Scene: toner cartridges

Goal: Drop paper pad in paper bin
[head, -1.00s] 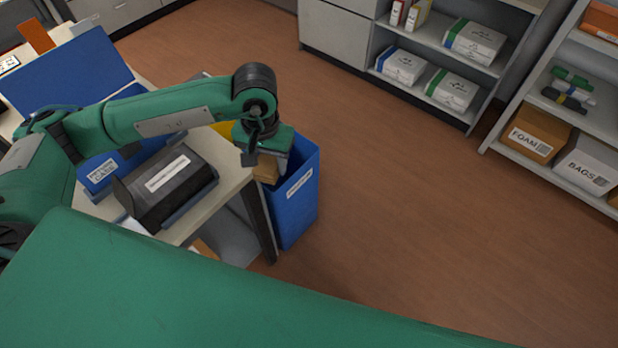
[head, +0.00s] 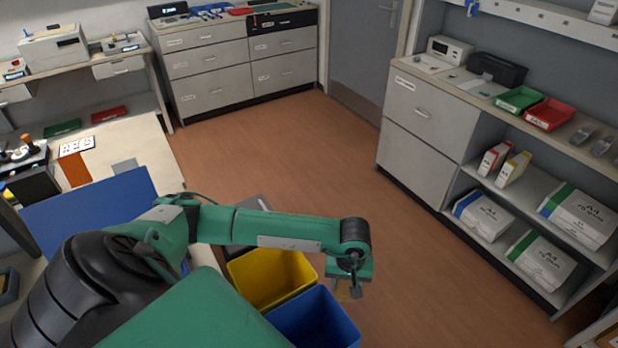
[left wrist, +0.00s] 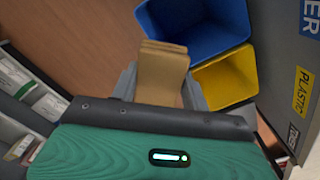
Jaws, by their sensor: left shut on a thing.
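My left gripper (head: 345,290) is shut on a tan paper pad (left wrist: 161,72), which shows between the fingers in the left wrist view. In the head view the pad is mostly hidden below the gripper, with a small tan part (head: 343,293) showing. The open-topped blue bin (head: 345,335) is just below and left of the gripper in the head view; it also shows in the left wrist view (left wrist: 205,45). The pad appears outside the bin's opening, near its rim. My right gripper is not in view.
A yellow bin (head: 272,278) stands beside the blue one. A grey panel (left wrist: 285,60) carries a blue label ending "ER" and a yellow "PLASTIC" label. A blue board (head: 90,215) stands at the left. Shelves (head: 520,215) with paper packs are right; open floor lies between.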

